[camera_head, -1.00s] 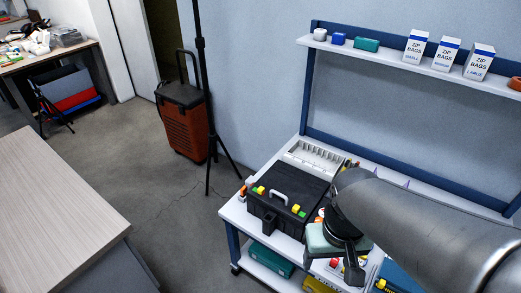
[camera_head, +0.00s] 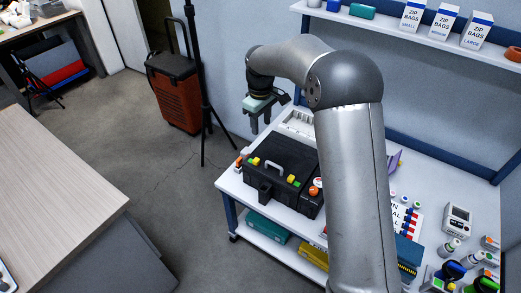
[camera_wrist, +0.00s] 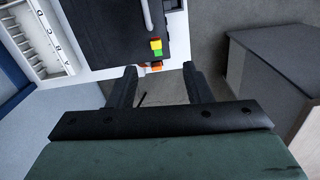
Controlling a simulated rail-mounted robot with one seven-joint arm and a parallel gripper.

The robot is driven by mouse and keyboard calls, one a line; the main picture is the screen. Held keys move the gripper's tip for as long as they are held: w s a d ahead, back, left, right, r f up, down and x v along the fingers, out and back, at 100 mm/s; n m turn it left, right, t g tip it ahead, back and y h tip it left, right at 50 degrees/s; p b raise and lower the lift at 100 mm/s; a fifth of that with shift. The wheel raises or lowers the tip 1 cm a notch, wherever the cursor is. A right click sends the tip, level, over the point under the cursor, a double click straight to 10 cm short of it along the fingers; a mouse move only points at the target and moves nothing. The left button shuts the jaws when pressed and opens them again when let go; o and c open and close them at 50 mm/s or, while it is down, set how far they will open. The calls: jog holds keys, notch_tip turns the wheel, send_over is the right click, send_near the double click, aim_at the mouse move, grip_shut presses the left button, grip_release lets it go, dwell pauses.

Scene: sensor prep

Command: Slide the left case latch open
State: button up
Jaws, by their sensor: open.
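The black case (camera_head: 285,152) sits on the workbench with a grey handle on its lid. Its left latch (camera_head: 254,161), a small yellow and green piece, is on the front edge left of the handle. The right latch (camera_head: 293,180) is beyond the handle. My gripper (camera_head: 260,128) is open and empty, raised above the case's left end, fingers pointing down. In the wrist view the left latch (camera_wrist: 156,47) shows just beyond and between the fingertips (camera_wrist: 162,72), apart from them. The case lid (camera_wrist: 105,30) and handle (camera_wrist: 147,15) are at the top.
A white compartment tray (camera_head: 298,124) stands behind the case. Small orange and white items (camera_head: 241,157) stand at its left end. My arm hides part of the bench. A tripod pole (camera_head: 204,90) and an orange-brown wheeled case (camera_head: 176,95) stand on the floor to the left.

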aim_at(256, 160)
jog(key=shift+n, duration=0.5)
jog(key=w+f, duration=0.1)
jog(key=f, duration=0.5)
jog(key=w+a+f+p, duration=0.1)
jog(key=f, duration=0.6)
jog(key=w+f+p, duration=0.1)
jog(key=f, duration=0.6)
jog(key=shift+w+a, duration=0.15)
jog(key=shift+a, duration=0.25)
